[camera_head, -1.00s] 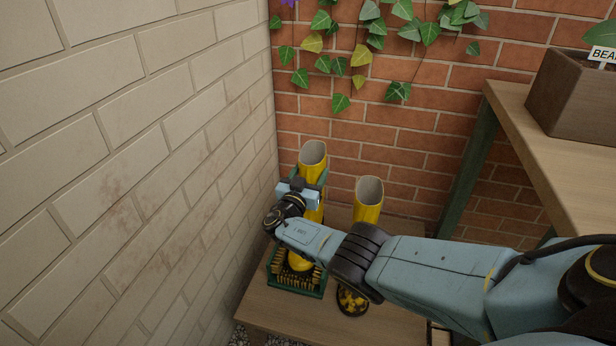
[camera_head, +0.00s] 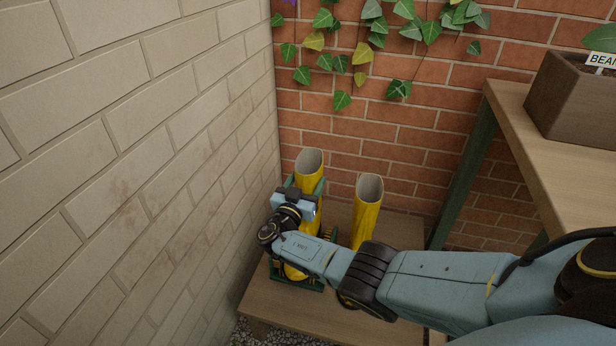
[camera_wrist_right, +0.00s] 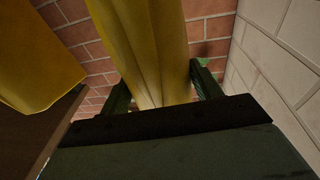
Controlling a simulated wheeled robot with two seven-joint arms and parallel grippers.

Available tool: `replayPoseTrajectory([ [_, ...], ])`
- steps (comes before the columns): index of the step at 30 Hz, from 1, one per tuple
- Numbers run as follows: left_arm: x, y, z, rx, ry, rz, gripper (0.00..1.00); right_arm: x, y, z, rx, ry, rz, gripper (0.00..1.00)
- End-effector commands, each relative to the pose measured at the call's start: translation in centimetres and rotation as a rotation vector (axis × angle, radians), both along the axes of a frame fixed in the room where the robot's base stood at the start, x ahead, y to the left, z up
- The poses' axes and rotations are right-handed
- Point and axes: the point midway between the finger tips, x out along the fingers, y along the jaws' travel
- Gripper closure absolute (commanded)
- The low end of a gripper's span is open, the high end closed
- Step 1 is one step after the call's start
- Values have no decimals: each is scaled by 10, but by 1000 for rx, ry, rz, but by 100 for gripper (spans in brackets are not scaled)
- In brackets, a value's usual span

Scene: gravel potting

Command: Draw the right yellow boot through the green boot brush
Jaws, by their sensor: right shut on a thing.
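One yellow boot (camera_head: 310,168) stands nearly upright in the green boot brush (camera_head: 318,285), its foot between the bristles. My right gripper (camera_head: 306,192) is shut on its shaft; in the right wrist view the fingers lie on either side of the yellow shaft (camera_wrist_right: 150,45). My gripper and forearm hide part of the boot and brush. A second yellow boot (camera_head: 367,208) stands apart to the right, its foot mostly hidden behind my arm. It also shows at the left of the right wrist view (camera_wrist_right: 35,60). My left gripper is not in view.
Boots and brush are on a low wooden platform (camera_head: 275,312) in the corner. A pale block wall (camera_head: 130,160) is close on the left and a brick wall (camera_head: 440,130) behind. A wooden table (camera_head: 550,150) with a planter (camera_head: 575,95) stands at the right.

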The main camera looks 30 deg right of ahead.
Motion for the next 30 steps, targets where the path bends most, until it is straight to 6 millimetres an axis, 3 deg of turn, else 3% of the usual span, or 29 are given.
replayPoseTrajectory([
  [30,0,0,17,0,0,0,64,-36,43,3,-3,2,2,100],
])
